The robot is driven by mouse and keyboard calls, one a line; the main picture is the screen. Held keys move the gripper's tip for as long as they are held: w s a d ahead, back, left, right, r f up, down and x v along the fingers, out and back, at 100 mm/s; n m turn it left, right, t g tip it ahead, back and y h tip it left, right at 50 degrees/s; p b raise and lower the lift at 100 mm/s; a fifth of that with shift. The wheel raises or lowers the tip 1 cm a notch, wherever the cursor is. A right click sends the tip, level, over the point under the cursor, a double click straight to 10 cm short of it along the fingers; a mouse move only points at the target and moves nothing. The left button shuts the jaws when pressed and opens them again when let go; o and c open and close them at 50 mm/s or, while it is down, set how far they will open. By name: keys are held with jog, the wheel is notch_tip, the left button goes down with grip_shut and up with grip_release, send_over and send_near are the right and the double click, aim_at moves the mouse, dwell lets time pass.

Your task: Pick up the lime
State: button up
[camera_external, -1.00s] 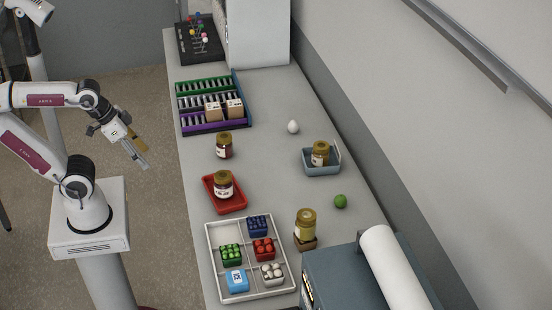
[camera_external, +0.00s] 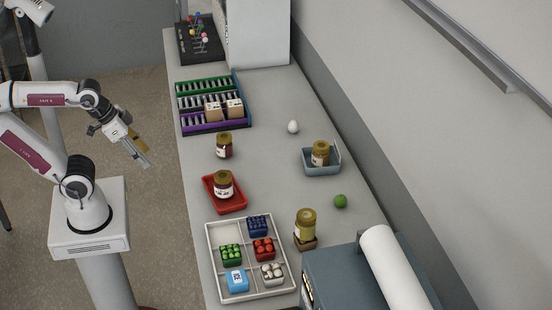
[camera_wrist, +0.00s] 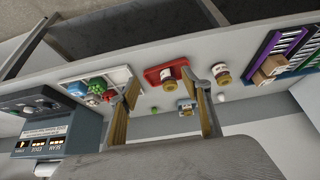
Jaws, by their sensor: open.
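The lime (camera_external: 340,201) is a small round green fruit on the bench, right of the middle and near the wall side in the external view. In the wrist view, a small green spot that looks like the lime (camera_wrist: 154,110) shows between my fingers, in the distance. My gripper (camera_external: 146,160) is open and empty, pointing down over the floor left of the bench, well apart from the lime. Its two fingers also frame the wrist view (camera_wrist: 158,75).
Near the lime stand a yellow jar (camera_external: 305,223) on a brown base, a blue-grey bin (camera_external: 322,170) with a jar, and a large grey-blue machine (camera_external: 350,275). A white egg-shaped object (camera_external: 293,127), a red tray (camera_external: 243,203) and a white divided tray (camera_external: 212,270) also occupy the bench.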

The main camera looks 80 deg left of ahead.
jog(key=w+m+t, duration=0.1)
jog(key=w+t, duration=0.3)
jog(key=w, duration=3.1)
jog(key=m+t+h, duration=0.2)
jog(key=m+h, duration=0.1)
jog(key=h, duration=0.2)
send_near(340, 201)
jog(key=shift+w+a+f, duration=0.65)
jog(key=shift+w+f, duration=0.25)
jog(key=shift+w, duration=0.05)
jog(key=shift+w+d+f+m, duration=0.15)
jog(key=shift+d+f+m, duration=0.15)
jog(key=shift+f, duration=0.15)
jog(key=shift+w, duration=0.15)
jog(key=shift+x, duration=1.15)
jog(key=shift+w+d+f, duration=0.1)
jog(key=shift+w, duration=0.05)
